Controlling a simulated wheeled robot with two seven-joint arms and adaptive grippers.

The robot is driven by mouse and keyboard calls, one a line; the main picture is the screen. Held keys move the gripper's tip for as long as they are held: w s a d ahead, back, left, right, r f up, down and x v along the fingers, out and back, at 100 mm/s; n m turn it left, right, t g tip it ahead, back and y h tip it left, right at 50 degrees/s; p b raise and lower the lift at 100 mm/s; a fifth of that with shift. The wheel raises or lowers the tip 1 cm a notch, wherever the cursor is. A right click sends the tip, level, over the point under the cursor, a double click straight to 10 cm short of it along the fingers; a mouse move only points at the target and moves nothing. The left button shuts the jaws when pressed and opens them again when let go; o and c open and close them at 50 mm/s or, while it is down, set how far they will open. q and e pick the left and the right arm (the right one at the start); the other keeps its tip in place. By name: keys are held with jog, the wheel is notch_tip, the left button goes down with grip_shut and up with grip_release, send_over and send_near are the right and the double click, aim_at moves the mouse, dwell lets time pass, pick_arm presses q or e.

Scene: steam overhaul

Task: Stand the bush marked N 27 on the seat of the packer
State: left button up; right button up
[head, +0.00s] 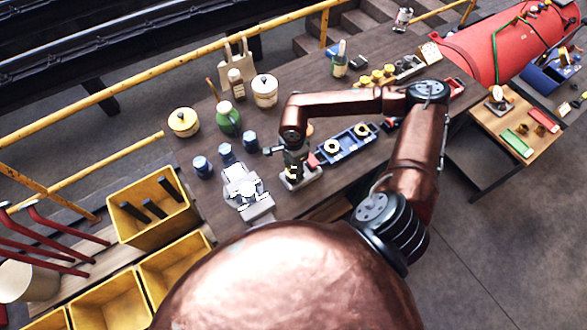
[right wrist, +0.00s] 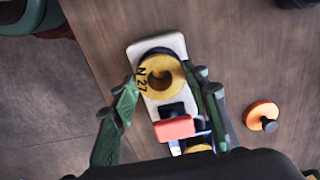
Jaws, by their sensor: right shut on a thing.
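The yellow bush marked N 27 (right wrist: 161,76) is between the fingers of my right gripper (right wrist: 164,78), which is shut on it. Its mark faces the wrist camera, at its left side. The packer (right wrist: 139,52) has a pale plate under the bush, and a dark ring shows around the bush's upper edge. A red block is on the packer's near part in the wrist view. I cannot tell whether the bush touches the seat. In the head view my right gripper (head: 291,166) points down over the packer (head: 302,181). My left gripper is not in view.
A blue tray (head: 337,156) with yellow rings stands just right of the packer. A grey metal fixture (head: 246,192) is to its left, with several dark-blue jars behind. An orange knob (right wrist: 263,114) lies to the right in the wrist view. Yellow bins (head: 150,228) are at left.

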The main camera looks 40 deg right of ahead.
jog(key=o, duration=1.5)
jog(key=shift+r, duration=0.1)
notch_tip(320, 180, up, 9)
jog(key=p, duration=0.3)
jog(key=shift+p, duration=0.4)
